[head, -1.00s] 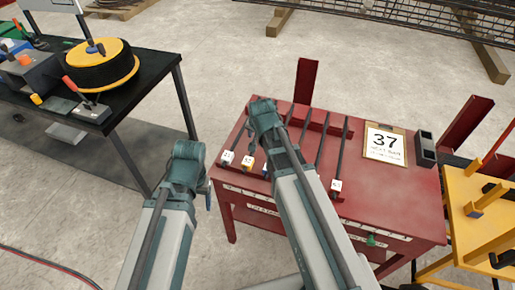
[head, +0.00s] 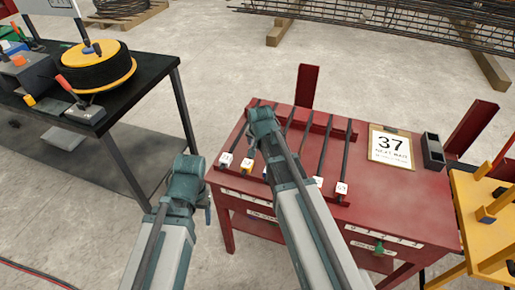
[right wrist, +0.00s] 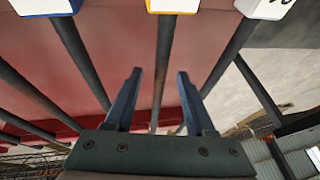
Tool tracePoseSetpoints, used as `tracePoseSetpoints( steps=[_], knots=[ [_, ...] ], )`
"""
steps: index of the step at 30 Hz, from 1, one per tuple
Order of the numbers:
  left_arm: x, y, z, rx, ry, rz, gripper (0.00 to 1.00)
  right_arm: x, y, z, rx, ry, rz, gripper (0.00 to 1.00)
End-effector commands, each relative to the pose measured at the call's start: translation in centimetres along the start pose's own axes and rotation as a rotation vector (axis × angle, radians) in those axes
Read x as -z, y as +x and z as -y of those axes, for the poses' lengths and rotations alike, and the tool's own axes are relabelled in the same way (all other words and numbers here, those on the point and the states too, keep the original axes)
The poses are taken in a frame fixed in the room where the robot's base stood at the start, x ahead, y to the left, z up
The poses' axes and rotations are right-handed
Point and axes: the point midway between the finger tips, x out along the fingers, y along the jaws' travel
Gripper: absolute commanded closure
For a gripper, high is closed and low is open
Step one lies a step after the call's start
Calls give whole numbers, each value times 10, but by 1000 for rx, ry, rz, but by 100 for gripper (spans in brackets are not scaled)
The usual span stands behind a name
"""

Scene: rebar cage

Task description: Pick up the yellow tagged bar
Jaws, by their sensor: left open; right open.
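The yellow tagged bar (head: 246,166) lies on the red table (head: 375,200) with other dark bars in a row, its yellow-edged tag toward me. In the right wrist view its tag (right wrist: 172,5) is at the top edge, and its dark rod runs down between my right gripper's fingers. My right gripper (right wrist: 160,85) is open with nothing held; I cannot tell how high it is above the rod.
Neighbouring bars with white (head: 225,160) and blue-edged (right wrist: 45,5) tags lie close on either side. A board reading 37 (head: 391,147) and a dark holder (head: 433,150) are at the right. A black table (head: 150,75) stands left, a yellow one (head: 485,200) right.

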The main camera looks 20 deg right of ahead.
Motion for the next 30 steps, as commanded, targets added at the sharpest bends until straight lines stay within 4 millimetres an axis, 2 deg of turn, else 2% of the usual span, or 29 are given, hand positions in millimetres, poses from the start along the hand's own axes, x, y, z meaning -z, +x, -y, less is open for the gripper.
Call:
tracePoseSetpoints(
  steps=[3, 4, 12, 13, 30],
  knots=[
    [0, -1, 0, 0, 0, 0, 30, 0, -1, 0, 0, 0, 0, 45],
    [0, -1, 0, 0, 0, 0, 30, 0, -1, 0, 0, 0, 0, 49],
    [0, -1, 0, 0, 0, 0, 30, 0, -1, 0, 0, 0, 0, 98],
    [0, -1, 0, 0, 0, 0, 30, 0, -1, 0, 0, 0, 0, 100],
    [0, -1, 0, 0, 0, 0, 30, 0, -1, 0, 0, 0, 0, 100]
  ],
)
